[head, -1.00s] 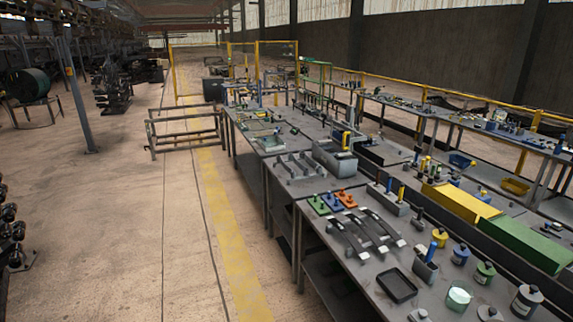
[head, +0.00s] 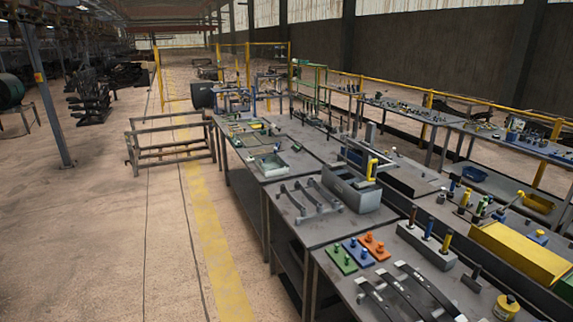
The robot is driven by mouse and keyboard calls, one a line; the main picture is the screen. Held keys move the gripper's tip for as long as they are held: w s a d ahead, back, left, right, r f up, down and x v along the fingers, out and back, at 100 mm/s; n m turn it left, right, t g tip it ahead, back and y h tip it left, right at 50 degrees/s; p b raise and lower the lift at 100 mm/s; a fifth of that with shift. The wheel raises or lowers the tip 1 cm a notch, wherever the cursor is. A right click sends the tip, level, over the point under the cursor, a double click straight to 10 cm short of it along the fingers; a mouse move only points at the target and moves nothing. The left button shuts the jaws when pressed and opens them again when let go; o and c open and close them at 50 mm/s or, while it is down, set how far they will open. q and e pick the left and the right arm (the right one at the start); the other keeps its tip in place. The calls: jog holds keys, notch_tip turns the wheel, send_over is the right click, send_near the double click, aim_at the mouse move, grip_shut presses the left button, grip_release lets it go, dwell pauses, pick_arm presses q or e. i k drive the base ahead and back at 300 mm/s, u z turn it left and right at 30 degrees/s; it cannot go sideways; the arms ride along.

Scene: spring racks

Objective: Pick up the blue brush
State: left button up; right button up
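A blue upright handle (head: 428,227) stands in a grey block holder (head: 430,251) on the near bench, at right of the middle. It may be the blue brush, but its bristles are hidden in the block and I cannot be sure. A brown handle (head: 412,213) and a yellow handle (head: 446,241) stand beside it in the same holder. Neither of my grippers is in view.
The near workbench (head: 330,290) carries green, blue and orange plates (head: 358,252), dark curved springs and a yellow box (head: 515,254). A grey bin (head: 352,187) stands behind. Open floor with a yellow stripe (head: 215,250) lies left of the benches.

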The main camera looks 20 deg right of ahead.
aim_at(425, 238)
jog(key=i, duration=2.55)
jog(key=z, duration=2.45)
